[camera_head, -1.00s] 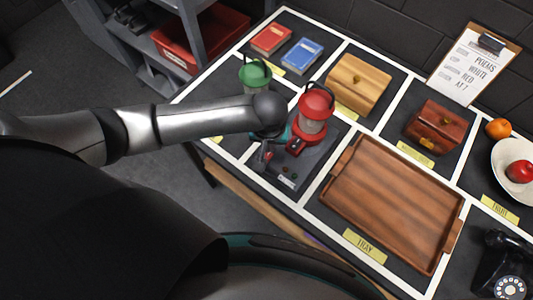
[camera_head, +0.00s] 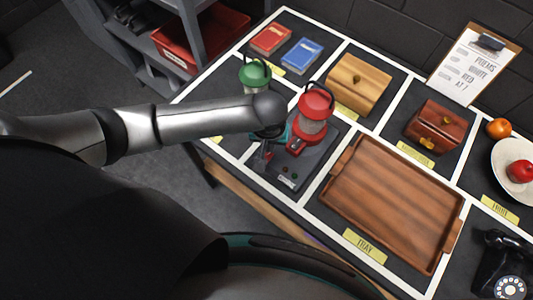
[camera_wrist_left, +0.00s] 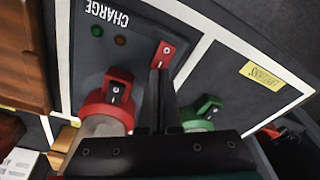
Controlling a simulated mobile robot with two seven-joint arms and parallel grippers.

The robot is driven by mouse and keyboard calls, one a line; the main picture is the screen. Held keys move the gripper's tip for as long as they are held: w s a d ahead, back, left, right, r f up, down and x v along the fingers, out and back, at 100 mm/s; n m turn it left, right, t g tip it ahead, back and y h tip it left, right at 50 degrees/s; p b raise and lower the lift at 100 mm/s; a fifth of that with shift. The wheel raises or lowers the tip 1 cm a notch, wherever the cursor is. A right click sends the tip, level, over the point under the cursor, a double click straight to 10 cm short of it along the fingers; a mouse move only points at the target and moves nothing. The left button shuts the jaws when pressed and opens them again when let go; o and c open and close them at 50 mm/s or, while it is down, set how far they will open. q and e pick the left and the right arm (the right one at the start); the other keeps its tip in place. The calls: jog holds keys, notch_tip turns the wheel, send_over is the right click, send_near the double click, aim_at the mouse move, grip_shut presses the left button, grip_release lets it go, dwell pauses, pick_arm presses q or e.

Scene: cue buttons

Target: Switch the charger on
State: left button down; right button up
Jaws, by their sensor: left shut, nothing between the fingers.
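The charger (camera_head: 313,164) is a dark base on the table, marked CHARGE in the left wrist view (camera_wrist_left: 85,62). It has a red switch (camera_wrist_left: 167,50) and two small dim lamps, one green (camera_wrist_left: 97,30) and one reddish (camera_wrist_left: 120,40). A red lantern (camera_head: 313,107) stands upright on the base; it also shows in the left wrist view (camera_wrist_left: 108,100). My left gripper (camera_head: 266,158) is shut and empty, pointing down over the charger's near left part. In the left wrist view its fingertips (camera_wrist_left: 158,72) are right at the switch; I cannot tell whether they touch. My right gripper is out of view.
A green lantern (camera_head: 255,74) stands behind my left forearm. A wooden tray (camera_head: 392,200) lies right of the charger. Wooden boxes (camera_head: 357,84), books (camera_head: 303,55), a clipboard (camera_head: 475,65), a fruit plate (camera_head: 505,165) and a black telephone (camera_head: 505,265) are further off.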

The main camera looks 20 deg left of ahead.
aim_at(270, 154)
pick_arm(q)
jog(key=shift+f+b, duration=0.4)
jog(key=shift+f, duration=0.5)
jog(key=shift+r, duration=0.1)
dwell(0.3)
notch_tip(270, 154, up, 7)
jog(key=p, duration=0.9)
dwell(0.3)
jog(key=shift+s+d, duration=0.1)
jog(key=shift+d, duration=0.05)
